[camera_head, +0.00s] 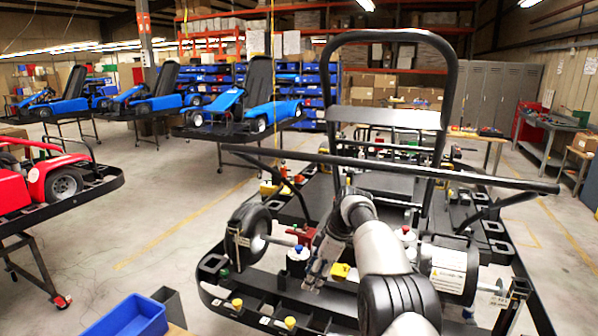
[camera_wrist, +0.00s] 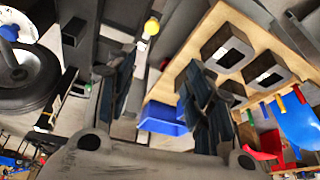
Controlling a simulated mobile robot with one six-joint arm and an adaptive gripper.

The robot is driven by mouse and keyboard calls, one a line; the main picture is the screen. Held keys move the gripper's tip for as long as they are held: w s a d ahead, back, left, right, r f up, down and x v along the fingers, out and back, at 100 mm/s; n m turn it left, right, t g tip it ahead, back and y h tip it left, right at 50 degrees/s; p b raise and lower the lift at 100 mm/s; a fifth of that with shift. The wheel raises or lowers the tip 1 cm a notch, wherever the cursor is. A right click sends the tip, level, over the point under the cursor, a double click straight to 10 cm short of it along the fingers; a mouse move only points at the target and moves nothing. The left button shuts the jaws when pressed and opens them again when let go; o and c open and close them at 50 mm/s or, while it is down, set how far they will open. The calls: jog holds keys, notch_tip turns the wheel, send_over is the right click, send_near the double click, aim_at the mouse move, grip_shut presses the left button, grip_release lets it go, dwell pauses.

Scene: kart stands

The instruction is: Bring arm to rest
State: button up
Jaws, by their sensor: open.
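My arm (camera_head: 385,265) reaches forward from the bottom right over the near end of a kart frame on a stand. My gripper (camera_head: 318,268) points down beside the kart's near left wheel (camera_head: 247,235). In the wrist view my gripper (camera_wrist: 165,105) has its two dark fingers spread well apart, with nothing held between them. A blue bin (camera_wrist: 163,118) and part of a wooden table (camera_wrist: 192,75) show behind the fingers.
The kart's black roll bar (camera_head: 455,95) and cross bar (camera_head: 430,170) rise close to my arm. A white-labelled motor (camera_head: 447,268) sits to its right. Blue karts (camera_head: 245,105) and a red kart (camera_head: 40,185) stand left. Floor (camera_head: 170,215) between them is clear.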

jog(key=s+d+r+m+t+h, duration=0.1)
jog(key=s+r+m, duration=0.15)
jog(key=r, duration=0.35)
jog(key=s+d+r+m, duration=0.2)
jog(key=s+r, duration=0.2)
jog(key=r, duration=0.1)
jog(key=s+d+r+m+t+h+b, duration=0.15)
jog(key=s+r+m, duration=0.4)
jog(key=s, duration=0.85)
jog(key=s+d+f+m, duration=0.1)
jog(key=s+f+m, duration=0.1)
jog(key=s, duration=0.6)
jog(key=s+d+f+m+t+h, duration=0.1)
jog(key=s+d+f+m, duration=0.1)
jog(key=s, duration=0.7)
jog(key=s+d+f+m+b, duration=0.1)
jog(key=s+d+f+m, duration=0.1)
jog(key=s, duration=0.7)
jog(key=shift+f+t+h, duration=0.35)
jog(key=shift+f, duration=0.1)
jog(key=shift+d, duration=0.1)
